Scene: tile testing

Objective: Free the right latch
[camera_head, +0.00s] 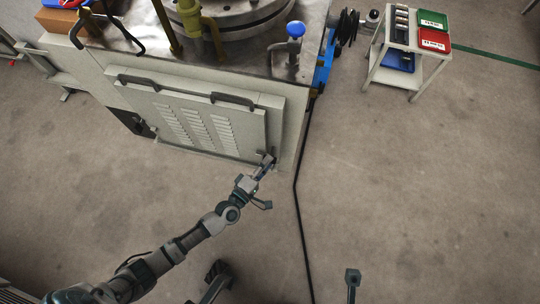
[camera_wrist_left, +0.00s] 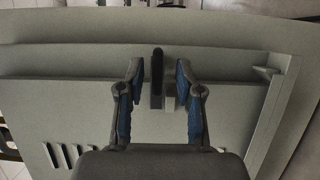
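A grey louvred panel (camera_head: 190,115) is on the front of the large machine. The right latch (camera_wrist_left: 157,78) is a dark upright bar near the panel's edge, with a pale block beside it. In the head view, the latch area is at the panel's lower right corner, partly hidden by my gripper. My left gripper (camera_head: 265,167) is at that corner. In the left wrist view, its blue-padded fingers (camera_wrist_left: 158,75) are open on either side of the latch, with visible gaps to it.
The panel has two dark handles (camera_head: 233,98) along its top. A blue-topped knob (camera_head: 296,29) and yellow pipes (camera_head: 192,22) stand on the machine. A black cable (camera_head: 297,200) runs along the floor to the right. A cart (camera_head: 400,65) with bins stands farther right. The floor around is mostly clear.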

